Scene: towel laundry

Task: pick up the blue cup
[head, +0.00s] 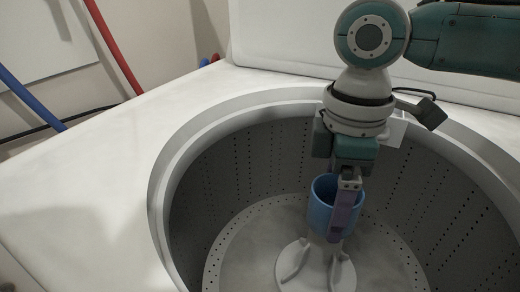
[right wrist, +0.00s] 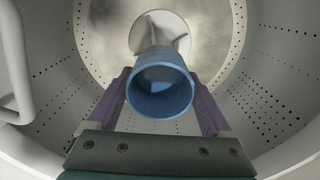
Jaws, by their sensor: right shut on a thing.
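The blue cup (head: 321,206) is inside the washing machine drum, above the white agitator (head: 292,270) in the head view. My right gripper (head: 341,212) reaches down into the drum and is shut on the cup, with one finger in front of it. In the right wrist view the cup (right wrist: 160,88) sits between the two purple fingers of the gripper (right wrist: 160,100), its open mouth facing the camera. The agitator (right wrist: 143,32) shows beyond it. I cannot tell whether the cup touches the agitator. My left gripper is not in view.
The perforated drum wall (head: 250,150) and its pale rim (head: 165,190) surround my right gripper. The white machine top (head: 90,190) is clear on the left. Red (head: 113,45) and blue (head: 28,98) hoses run along the wall behind.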

